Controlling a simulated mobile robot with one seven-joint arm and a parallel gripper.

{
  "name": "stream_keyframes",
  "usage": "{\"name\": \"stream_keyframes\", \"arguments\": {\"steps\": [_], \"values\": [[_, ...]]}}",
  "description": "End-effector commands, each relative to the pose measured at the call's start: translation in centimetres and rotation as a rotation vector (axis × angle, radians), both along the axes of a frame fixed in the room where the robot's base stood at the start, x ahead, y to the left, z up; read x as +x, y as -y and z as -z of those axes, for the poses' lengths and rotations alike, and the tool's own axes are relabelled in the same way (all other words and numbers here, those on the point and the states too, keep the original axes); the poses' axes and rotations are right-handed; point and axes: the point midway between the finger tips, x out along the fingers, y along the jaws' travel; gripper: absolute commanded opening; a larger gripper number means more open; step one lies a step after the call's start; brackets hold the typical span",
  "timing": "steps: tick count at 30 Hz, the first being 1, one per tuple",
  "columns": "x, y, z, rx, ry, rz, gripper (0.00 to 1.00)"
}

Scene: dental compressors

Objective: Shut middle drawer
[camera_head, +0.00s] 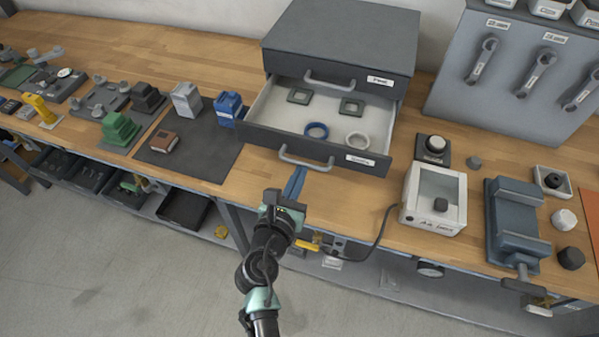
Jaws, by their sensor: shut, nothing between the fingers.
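A dark grey drawer cabinet (340,38) stands on the wooden bench. Its top drawer (335,84) is shut. The drawer below it, taken as the middle drawer (262,140), is pulled out toward me. Two square grey parts, a blue ring (316,130) and a white ring (357,139) lie inside it. Its front has a grey bar handle (306,162) and a white label. My gripper (297,172) is shut and empty, with its blue fingers just below and in front of that handle. I cannot tell if they touch it. The open drawer hides anything lower on the cabinet.
A white box with a clear window (434,199) and a blue-grey vise-like fixture (516,224) stand to the right. A dark mat (210,157) with several small parts lies to the left. The bench edge runs below the drawer front.

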Motion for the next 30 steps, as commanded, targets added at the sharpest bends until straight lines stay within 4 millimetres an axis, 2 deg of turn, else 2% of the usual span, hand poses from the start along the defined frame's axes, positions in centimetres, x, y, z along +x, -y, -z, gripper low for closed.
{"name": "stream_keyframes", "arguments": {"steps": [17,23,30], "values": [[0.9,0.3,0.1,0.001,0.001,0.002,0.0],[3.3,1.2,0.0,0.001,0.003,0.005,0.0],[8.3,2.8,0.1,0.001,0.002,0.006,0.0]]}}
